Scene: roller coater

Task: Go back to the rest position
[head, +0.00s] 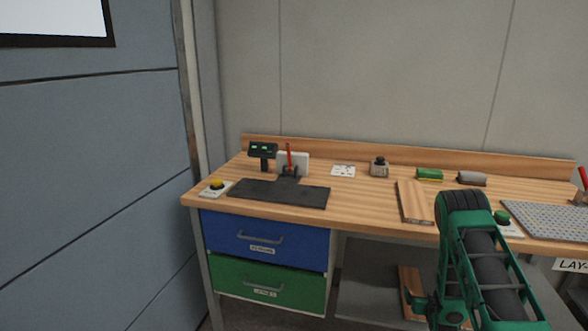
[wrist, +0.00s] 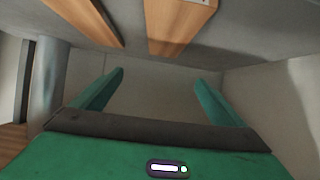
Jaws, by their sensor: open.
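My gripper (wrist: 158,80) shows in the wrist view with its two green fingers spread apart. Nothing is between them; a plain grey surface lies beyond. In the head view my green and black arm rises at the lower right, in front of the workbench (head: 365,213). It hides part of the bench's front edge and the space below. The gripper end is low in that view, below the benchtop level, and its fingers are not clear there.
A wooden board (head: 411,282) lies on the grey lower shelf (head: 375,290) close beside my arm. The wrist view shows two wooden pieces (wrist: 180,25) at the top. Blue (head: 265,240) and green (head: 265,285) drawers are at left. A perforated plate (head: 550,220) lies right of my arm.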

